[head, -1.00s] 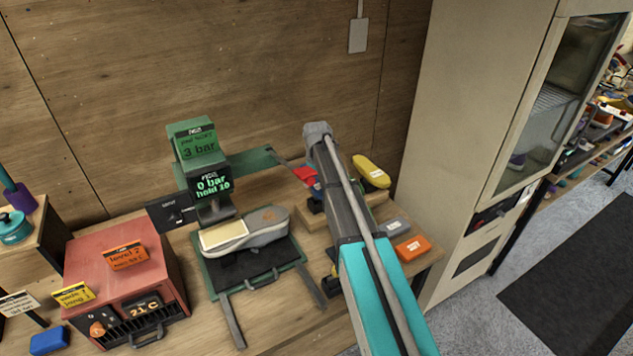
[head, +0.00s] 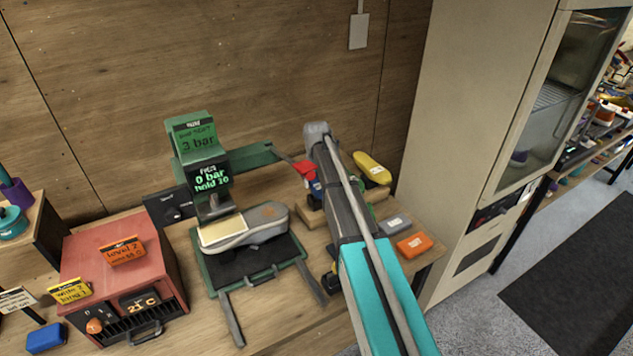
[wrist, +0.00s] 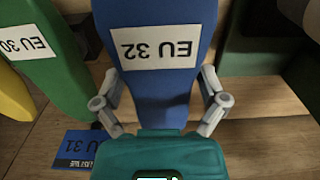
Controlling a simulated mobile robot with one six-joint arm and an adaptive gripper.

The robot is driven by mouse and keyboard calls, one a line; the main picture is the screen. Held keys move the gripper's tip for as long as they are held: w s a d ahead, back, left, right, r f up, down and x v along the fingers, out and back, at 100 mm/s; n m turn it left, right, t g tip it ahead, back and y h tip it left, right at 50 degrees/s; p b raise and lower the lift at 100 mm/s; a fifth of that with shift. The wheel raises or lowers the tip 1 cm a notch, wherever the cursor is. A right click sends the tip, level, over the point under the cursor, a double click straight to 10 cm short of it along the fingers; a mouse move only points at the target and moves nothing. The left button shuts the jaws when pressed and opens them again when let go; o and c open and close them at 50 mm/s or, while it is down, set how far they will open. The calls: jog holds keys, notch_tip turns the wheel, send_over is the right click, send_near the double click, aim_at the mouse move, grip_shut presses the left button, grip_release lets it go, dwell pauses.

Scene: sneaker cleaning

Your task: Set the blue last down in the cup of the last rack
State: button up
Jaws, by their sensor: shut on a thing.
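The blue last (wrist: 160,95), labelled EU 32, stands between the fingers of my gripper (wrist: 160,88) in the wrist view. The fingers are shut on it from both sides; the label reads upside down. A green last marked EU 30 (wrist: 45,60) is to its left, apart from it. The wooden rack (head: 312,218) shows partly in the head view behind my arm. The cup under the blue last is hidden by my gripper, so I cannot tell whether the last touches it. My gripper and the blue last are hidden by my arm in the head view.
A yellow last (head: 372,168) lies at the rack's back right. Grey (head: 394,222) and orange (head: 413,245) blocks are right of my arm. A green press (head: 200,145) with a shoe (head: 265,220) stands left.

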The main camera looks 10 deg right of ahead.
jog(key=shift+f+b, duration=1.15)
jog(key=shift+f, duration=0.05)
jog(key=o, duration=0.7)
jog(key=shift+r, duration=0.15)
notch_tip(320, 180, up, 10)
jog(key=p, duration=1)
jog(key=shift+r+p, duration=0.1)
jog(key=shift+p, duration=0.2)
dwell(0.5)
jog(key=shift+s+a+f+m+b, duration=0.1)
jog(key=shift+s+f+m+b, duration=0.65)
jog(key=shift+s, duration=4.1)
jog(key=shift+s+d+f+m+b, duration=0.1)
jog(key=shift+s+f+m+b, duration=0.65)
jog(key=shift+s, duration=4.05)
jog(key=shift+s+a+f+m+b, duration=0.2)
jog(key=shift+s+f+b, duration=0.9)
jog(key=shift+s, duration=3.75)
